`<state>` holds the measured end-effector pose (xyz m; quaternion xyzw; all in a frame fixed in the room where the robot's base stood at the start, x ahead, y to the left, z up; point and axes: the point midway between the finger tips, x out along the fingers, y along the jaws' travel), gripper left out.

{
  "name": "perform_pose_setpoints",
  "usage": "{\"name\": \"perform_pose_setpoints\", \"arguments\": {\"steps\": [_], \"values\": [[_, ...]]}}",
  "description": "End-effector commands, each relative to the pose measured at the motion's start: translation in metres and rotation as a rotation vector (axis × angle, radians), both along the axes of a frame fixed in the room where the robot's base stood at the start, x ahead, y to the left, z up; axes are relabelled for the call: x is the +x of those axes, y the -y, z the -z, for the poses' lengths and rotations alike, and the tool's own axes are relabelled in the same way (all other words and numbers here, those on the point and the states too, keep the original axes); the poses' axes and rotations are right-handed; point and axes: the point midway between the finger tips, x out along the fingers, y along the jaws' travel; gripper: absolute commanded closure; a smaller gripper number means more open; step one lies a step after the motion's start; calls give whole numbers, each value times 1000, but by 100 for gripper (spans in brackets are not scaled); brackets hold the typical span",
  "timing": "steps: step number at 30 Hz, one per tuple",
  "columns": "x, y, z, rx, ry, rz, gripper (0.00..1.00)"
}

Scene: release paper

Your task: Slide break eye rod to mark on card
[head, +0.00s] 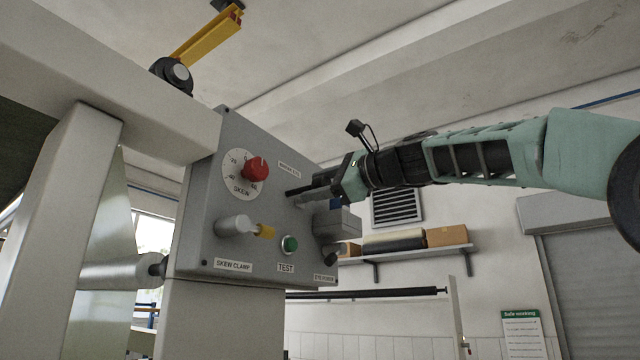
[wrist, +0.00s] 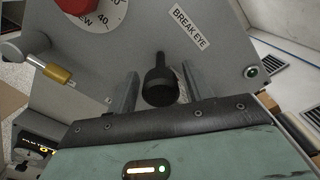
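The break eye rod (wrist: 160,82) is black, with a thin stem and a thick round end. It stands out from the grey panel (head: 215,190), near the "BREAK EYE" label (wrist: 190,27). My gripper (wrist: 162,88) is at the panel, with one finger on each side of the rod. Narrow gaps show between the fingers and the rod, so it looks open around it. In the head view my gripper (head: 308,194) reaches in from the right and largely hides the rod. I cannot make out the card or its mark in either view.
The panel carries a red knob (head: 256,169) on a skew dial, a skew clamp handle (head: 236,226) with a yellowish tip, and a green test button (head: 289,244). A grey block (head: 338,222) sits just below my gripper. A shelf with boxes (head: 446,235) is behind.

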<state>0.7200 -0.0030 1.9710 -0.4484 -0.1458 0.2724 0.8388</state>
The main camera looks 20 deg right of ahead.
Motion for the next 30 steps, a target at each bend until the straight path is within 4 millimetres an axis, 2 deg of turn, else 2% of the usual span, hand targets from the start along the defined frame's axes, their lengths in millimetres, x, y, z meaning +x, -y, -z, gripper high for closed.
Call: {"name": "perform_pose_setpoints", "arguments": {"steps": [1,5,17,18,20,30], "values": [[0,0,0,0,0,0,64],[0,0,0,0,0,0,100],[-8,6,0,-1,-1,-1,100],[-8,6,0,-1,-1,-1,63],[-8,6,0,-1,-1,-1,46],[-10,7,0,0,0,0,44]]}}
